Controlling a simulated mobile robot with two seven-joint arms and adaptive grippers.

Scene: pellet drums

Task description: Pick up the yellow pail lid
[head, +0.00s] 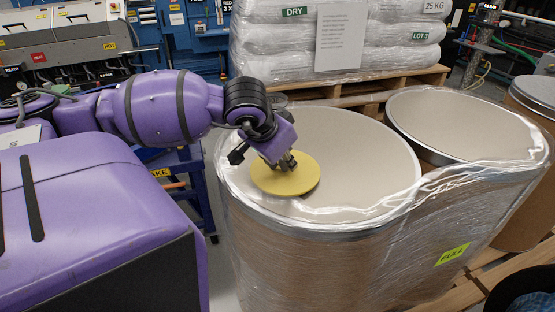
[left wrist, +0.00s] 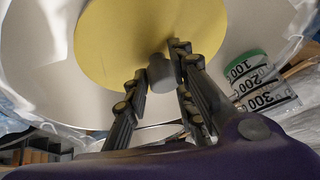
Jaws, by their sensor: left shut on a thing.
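The yellow pail lid (head: 296,182) is a flat round disc over the left part of the near drum's pale top (head: 365,160). I cannot tell whether it touches that top. In the left wrist view the lid (left wrist: 120,40) shows as a large yellow disc with a dark grey knob (left wrist: 161,72) at its edge nearest my fingers. My left gripper (head: 286,163) comes down onto the lid from the upper left. Its two fingers stand on either side of the knob and are shut on it. My right gripper is not in view.
A second wrapped drum (head: 465,125) stands close at the right. White sacks (head: 275,45) on a wooden pallet (head: 350,85) stand behind. A green-rimmed container with numbers (left wrist: 258,85) shows in the left wrist view.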

